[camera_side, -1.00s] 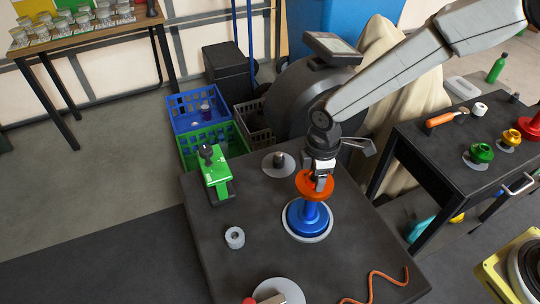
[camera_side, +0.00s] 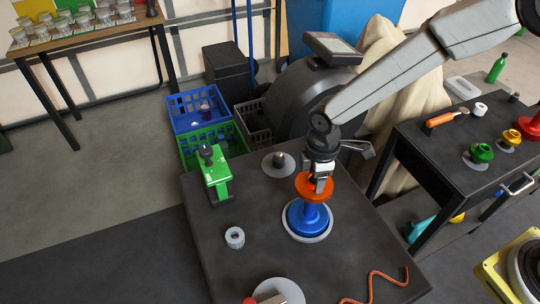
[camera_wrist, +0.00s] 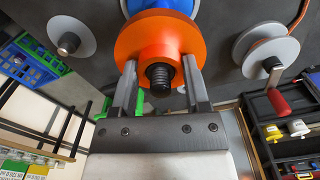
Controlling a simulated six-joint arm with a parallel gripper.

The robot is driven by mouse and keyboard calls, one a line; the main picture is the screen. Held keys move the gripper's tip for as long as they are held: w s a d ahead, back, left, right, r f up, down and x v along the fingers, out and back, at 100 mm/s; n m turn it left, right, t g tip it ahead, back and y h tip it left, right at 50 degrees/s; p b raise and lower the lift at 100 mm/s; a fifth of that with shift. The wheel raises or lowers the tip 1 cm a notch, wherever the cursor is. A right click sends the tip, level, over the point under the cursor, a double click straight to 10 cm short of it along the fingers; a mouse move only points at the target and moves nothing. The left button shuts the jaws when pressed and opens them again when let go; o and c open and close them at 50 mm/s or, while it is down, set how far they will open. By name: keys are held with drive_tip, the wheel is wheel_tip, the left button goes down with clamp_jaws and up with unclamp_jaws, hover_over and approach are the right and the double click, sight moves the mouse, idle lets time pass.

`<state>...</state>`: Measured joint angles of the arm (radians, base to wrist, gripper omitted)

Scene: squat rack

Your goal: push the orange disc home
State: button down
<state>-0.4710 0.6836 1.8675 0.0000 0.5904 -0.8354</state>
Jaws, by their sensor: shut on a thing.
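The orange disc (camera_side: 315,190) sits level around the upper part of an upright post, above a blue flanged piece (camera_side: 305,220). A gap with the blue neck showing separates the disc from the wide blue flange. My gripper (camera_side: 320,183) points down from above and is shut on the orange disc. In the wrist view the fingers of my gripper (camera_wrist: 160,75) reach the orange disc (camera_wrist: 143,38) on either side of a black threaded post end (camera_wrist: 160,76). Where the fingertips grip is partly hidden.
A green clamp-like device (camera_side: 216,172) stands left on the dark table (camera_side: 262,225). A grey plate with a short post (camera_side: 267,170) is behind, a grey ring (camera_side: 235,238) front left, an orange cord (camera_side: 385,276) front right. A side table (camera_side: 450,150) stands right.

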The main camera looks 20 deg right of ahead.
idle(0.4)
unclamp_jaws()
drive_tip(key=shift+f, duration=0.1)
drive_tip(key=shift+r, duration=3.55)
drive_tip(key=shift+d, duration=0.1)
drive_tip(key=s+d+r+m+t, duration=0.1)
drive_tip(key=s+d+m, duration=0.4)
drive_tip(key=d+m, duration=0.2)
drive_tip(key=s+d+r+m+t, duration=0.1)
drive_tip(key=s+d+m, duration=0.5)
drive_tip(key=d, duration=0.6)
drive_tip(key=shift+d+r+m+t, duration=0.15)
drive_tip(key=shift+d+m+t, duration=0.15)
drive_tip(key=shift+m, duration=0.7)
